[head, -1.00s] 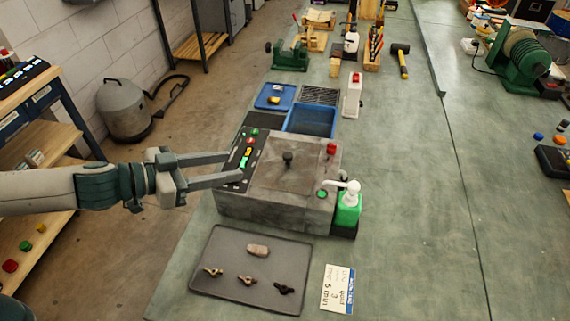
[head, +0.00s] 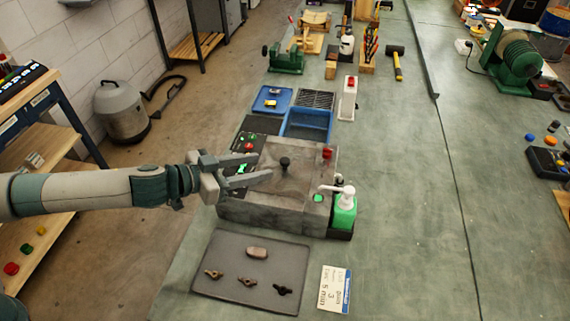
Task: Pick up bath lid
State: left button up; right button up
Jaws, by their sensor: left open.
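The bath (head: 270,212) is a grey box on the green bench. Its lid (head: 298,182) is a flat grey plate closed on top, with a dark round knob (head: 285,162) standing up from it. My left gripper (head: 268,168) comes in from the left over the bath's control panel. Its two fingers are apart and empty, and their tips point at the knob, a short way to its left. The knob does not look to be between the fingers. My right gripper does not show.
A green bottle with a white pump (head: 345,208) stands at the bath's right front corner. A dark tray (head: 250,268) with several small parts lies in front, beside a card (head: 335,288). A blue bin (head: 307,124) sits behind the bath.

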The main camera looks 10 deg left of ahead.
aim_at(283, 160)
pick_arm(q)
jog(key=p+x, duration=0.1)
jog(key=x, duration=0.2)
jog(key=shift+w+d+r, duration=0.1)
jog(key=shift+w+d, duration=0.15)
jog(key=shift+f, duration=0.2)
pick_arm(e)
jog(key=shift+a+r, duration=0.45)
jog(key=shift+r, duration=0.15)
pick_arm(q)
jog(key=shift+w+d+r+p, duration=0.1)
jog(key=shift+w+d+p, duration=0.25)
jog(key=shift+d+p, duration=0.1)
jog(key=p+x, duration=0.1)
jog(key=x, duration=0.2)
jog(key=shift+w+d+p, duration=0.2)
jog(key=shift+d+p, duration=0.1)
jog(key=shift+d, duration=0.05)
jog(key=shift+w+d, duration=0.15)
jog(key=shift+w, duration=0.05)
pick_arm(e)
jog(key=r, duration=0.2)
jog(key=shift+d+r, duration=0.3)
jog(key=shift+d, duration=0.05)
